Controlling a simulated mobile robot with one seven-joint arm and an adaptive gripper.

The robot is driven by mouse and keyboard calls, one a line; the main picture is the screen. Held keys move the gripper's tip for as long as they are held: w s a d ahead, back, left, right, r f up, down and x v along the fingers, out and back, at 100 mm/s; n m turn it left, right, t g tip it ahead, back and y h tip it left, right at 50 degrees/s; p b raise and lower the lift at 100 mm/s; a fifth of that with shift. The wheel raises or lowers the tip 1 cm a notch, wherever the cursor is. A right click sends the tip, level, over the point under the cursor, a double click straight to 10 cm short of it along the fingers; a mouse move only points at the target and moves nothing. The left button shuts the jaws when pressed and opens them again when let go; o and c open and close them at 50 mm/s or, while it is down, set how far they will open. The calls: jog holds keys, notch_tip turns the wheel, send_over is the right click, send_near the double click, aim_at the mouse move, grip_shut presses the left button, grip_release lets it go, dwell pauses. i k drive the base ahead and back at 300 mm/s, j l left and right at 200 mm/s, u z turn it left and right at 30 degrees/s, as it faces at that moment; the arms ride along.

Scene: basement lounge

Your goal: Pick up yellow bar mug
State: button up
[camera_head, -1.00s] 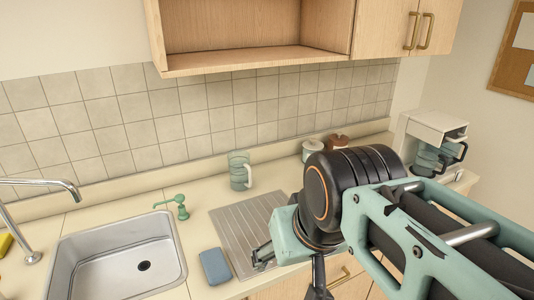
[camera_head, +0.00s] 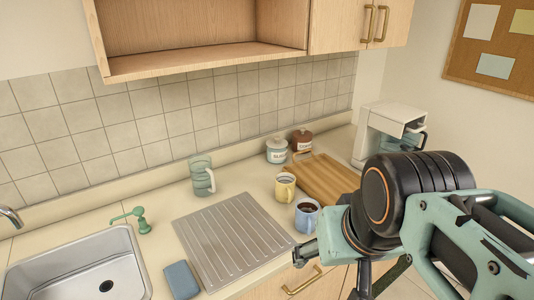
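The yellow mug (camera_head: 285,187) stands upright on the counter, between the ribbed drainboard and the wooden cutting board. A blue mug (camera_head: 306,216) with dark contents stands just in front of it, close by. My gripper (camera_head: 306,254) is at the counter's front edge, to the front of both mugs and apart from the yellow one. Its fingers are small and partly hidden by my arm, so I cannot tell whether they are open or shut.
A glass mug (camera_head: 201,176) stands behind the drainboard (camera_head: 232,238). A sink (camera_head: 80,268), soap pump (camera_head: 139,220) and blue sponge (camera_head: 181,280) are left. A cabinet (camera_head: 200,40) hangs above.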

aim_at(285, 182)
jog(key=i+l+u, duration=0.1)
jog(key=i+l, duration=0.15)
jog(key=i+l+u, duration=0.1)
jog(key=i+l, duration=0.15)
jog(key=l, duration=0.2)
jog(key=i+l+u, duration=0.15)
jog(key=l, duration=0.6)
jog(key=i+l+z, duration=0.15)
jog(key=l, duration=0.15)
jog(key=i+j+u, duration=0.25)
